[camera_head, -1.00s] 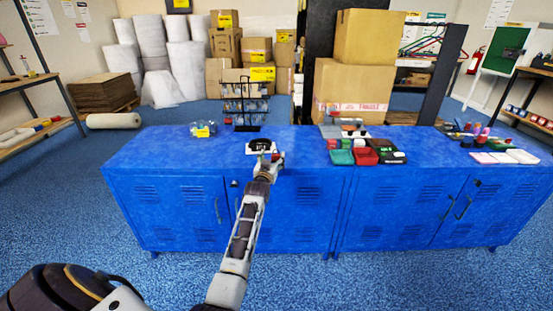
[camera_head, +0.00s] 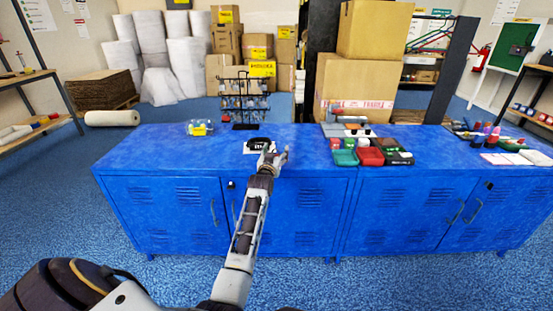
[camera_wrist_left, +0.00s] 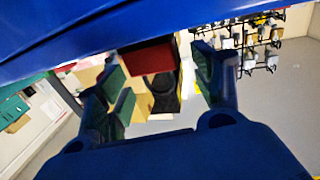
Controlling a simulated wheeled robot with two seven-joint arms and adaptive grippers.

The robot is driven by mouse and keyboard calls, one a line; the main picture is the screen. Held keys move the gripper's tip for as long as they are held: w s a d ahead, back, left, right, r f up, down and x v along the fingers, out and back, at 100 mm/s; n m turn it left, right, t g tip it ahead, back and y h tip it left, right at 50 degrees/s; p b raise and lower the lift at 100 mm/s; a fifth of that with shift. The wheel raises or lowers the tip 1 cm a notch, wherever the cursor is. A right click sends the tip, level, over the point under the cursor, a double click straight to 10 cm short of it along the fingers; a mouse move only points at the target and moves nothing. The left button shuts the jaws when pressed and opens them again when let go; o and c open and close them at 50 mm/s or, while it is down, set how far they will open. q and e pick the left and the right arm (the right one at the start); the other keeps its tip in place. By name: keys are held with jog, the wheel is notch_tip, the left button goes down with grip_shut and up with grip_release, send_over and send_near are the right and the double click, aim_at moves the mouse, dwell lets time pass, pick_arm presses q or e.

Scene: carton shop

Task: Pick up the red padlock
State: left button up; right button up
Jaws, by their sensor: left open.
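My left gripper (camera_head: 272,156) is open at the front edge of the blue cabinet top, just right of a black item on a white card. In the left wrist view, which shows the scene upside down, the red padlock (camera_wrist_left: 148,59) appears as a red block between the two open fingers (camera_wrist_left: 163,78). The fingers stand apart from it on both sides. A dark shape adjoins it; I cannot tell whether that is its shackle. In the head view the padlock is not clearly visible, likely behind the gripper. My right gripper is out of view.
The black item (camera_head: 259,142) lies close left of the gripper. A wire rack (camera_head: 245,103) stands behind it. Green and red trays (camera_head: 370,157) lie to the right, and white pads (camera_head: 507,158) farther right. The cabinet top (camera_head: 150,155) is clear on the left.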

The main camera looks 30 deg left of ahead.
pick_arm(q)
jog(key=shift+s+r, duration=0.1)
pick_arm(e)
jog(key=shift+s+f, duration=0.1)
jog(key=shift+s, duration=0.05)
pick_arm(q)
jog(key=shift+c, duration=0.4)
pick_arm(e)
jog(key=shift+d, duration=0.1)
pick_arm(q)
jog(key=c, duration=1.3)
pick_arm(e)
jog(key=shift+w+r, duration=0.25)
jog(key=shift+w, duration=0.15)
pick_arm(q)
jog(key=shift+r, duration=0.15)
jog(key=shift+r+p, duration=0.3)
jog(key=shift+r, duration=0.3)
notch_tip(320, 180, up, 7)
jog(key=shift+f+p, duration=0.1)
jog(key=shift+p, duration=1)
jog(key=shift+r, duration=0.9)
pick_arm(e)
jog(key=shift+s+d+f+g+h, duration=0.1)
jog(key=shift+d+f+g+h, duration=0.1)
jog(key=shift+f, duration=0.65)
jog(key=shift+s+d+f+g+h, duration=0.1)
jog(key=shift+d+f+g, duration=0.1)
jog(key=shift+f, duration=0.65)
